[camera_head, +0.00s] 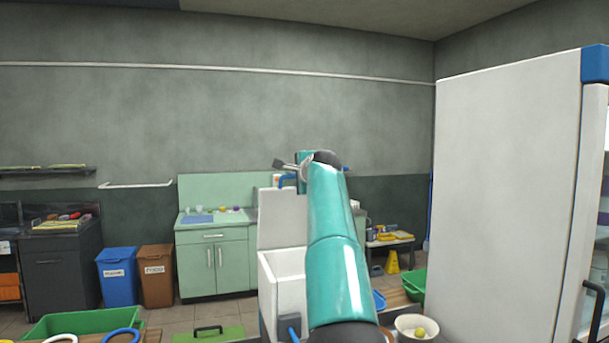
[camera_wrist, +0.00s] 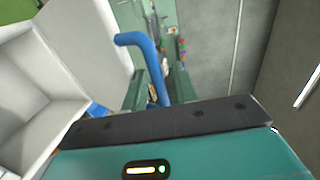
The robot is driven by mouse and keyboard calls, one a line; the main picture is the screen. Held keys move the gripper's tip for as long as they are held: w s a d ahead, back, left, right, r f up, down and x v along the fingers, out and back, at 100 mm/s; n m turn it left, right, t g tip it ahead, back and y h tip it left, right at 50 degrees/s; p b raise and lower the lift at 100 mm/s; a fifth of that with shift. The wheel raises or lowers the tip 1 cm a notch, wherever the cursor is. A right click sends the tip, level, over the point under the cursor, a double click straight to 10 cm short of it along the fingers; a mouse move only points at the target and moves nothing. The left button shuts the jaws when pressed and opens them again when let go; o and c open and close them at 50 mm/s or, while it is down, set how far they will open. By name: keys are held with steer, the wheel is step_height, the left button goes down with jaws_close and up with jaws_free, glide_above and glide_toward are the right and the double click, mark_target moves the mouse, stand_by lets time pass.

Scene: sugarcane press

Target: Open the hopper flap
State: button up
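The white hopper (camera_head: 283,285) stands in front of me, partly hidden by my teal arm. Its white flap (camera_head: 281,222) stands upright above the box. In the wrist view the hopper's hollow inside (camera_wrist: 30,80) shows at left, uncovered, with the flap (camera_wrist: 95,40) raised beside it. A blue bent handle (camera_wrist: 148,48) joins the flap's edge and runs down behind my gripper's dark edge. A bit of blue handle also shows by the flap's top in the head view (camera_head: 287,179). My gripper (camera_head: 290,164) is at the flap's top, next to the handle; its fingertips are mostly hidden.
A tall white cabinet (camera_head: 505,210) stands close on the right. A green tray (camera_head: 85,321) is at lower left and a white bucket (camera_head: 404,326) at lower right. A green counter (camera_head: 212,262) and blue (camera_head: 118,280) and brown bins (camera_head: 157,279) stand behind.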

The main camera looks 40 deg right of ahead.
steer(key=v, duration=1.3)
steer(key=shift+s, duration=0.3)
steer(key=shift+a, duration=0.1)
steer(key=s+a+f+n+g+y, duration=0.25)
steer(key=s+a+f+n, duration=0.35)
steer(key=a+f, duration=0.45)
steer(key=s+a+f+n+g+y, duration=0.25)
steer(key=s+a+f+n, duration=0.45)
steer(key=a, duration=0.6)
steer(key=s+a+f+n+g, duration=0.2)
steer(key=s+a+f+n, duration=0.2)
steer(key=s+f, duration=0.4)
steer(key=s+a+f+n+g, duration=0.2)
steer(key=s+a+f+n, duration=0.2)
steer(key=s+f, duration=0.5)
step_height(320, 180, down, 3)
steer(key=shift+s+a+f+n, duration=0.2)
steer(key=shift+s+a+n, duration=0.1)
steer(key=shift+a, duration=0.75)
